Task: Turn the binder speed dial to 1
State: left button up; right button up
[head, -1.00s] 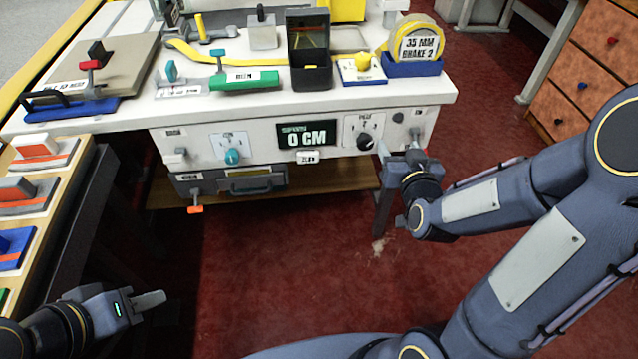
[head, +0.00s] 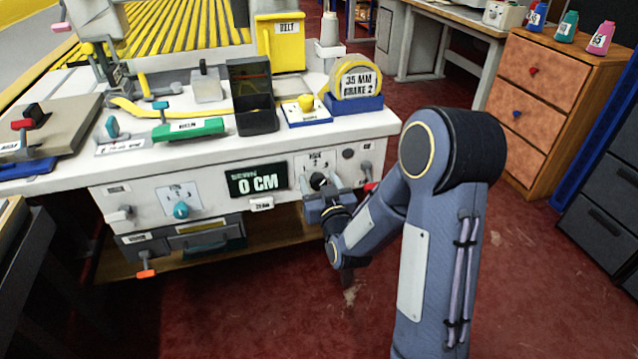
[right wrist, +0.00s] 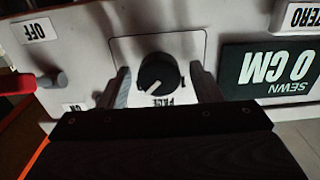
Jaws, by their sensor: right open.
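The black dial (head: 318,181) sits on the white front panel of the machine, right of the display. The right wrist view shows the dial (right wrist: 157,73) with a white mark toward its lower left, a "1" to its right and an upside-down label below it. My right gripper (head: 323,193) is at this dial. In the right wrist view the fingers of the gripper (right wrist: 163,78) are apart, one on each side of the dial; I cannot tell whether they touch it. My left gripper is out of view.
The display (head: 257,180) reads 0 CM. A teal knob (head: 181,210) is farther left on the panel. A grey lever (right wrist: 52,80) and a red part (right wrist: 15,82) lie left of the dial in the wrist view. A drawer cabinet (head: 540,110) stands at right.

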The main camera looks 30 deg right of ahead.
jog(key=c, duration=1)
jog(key=shift+n+b, duration=0.3)
jog(key=n+b, duration=0.1)
jog(key=n, duration=0.1)
jog(key=shift+f+n, duration=0.1)
jog(key=shift+n, duration=0.3)
jog(key=n+b, duration=0.1)
jog(key=n, duration=0.2)
jog(key=shift+a+n+b, duration=0.15)
jog(key=shift+n+b, duration=0.15)
jog(key=n, duration=0.2)
jog(key=shift+n, duration=0.4)
jog(key=n, duration=0.2)
jog(key=shift+w+n, duration=0.1)
jog(key=shift+n, duration=0.2)
jog(key=n, duration=0.5)
jog(key=shift+f, duration=0.1)
jog(key=shift+n, duration=0.3)
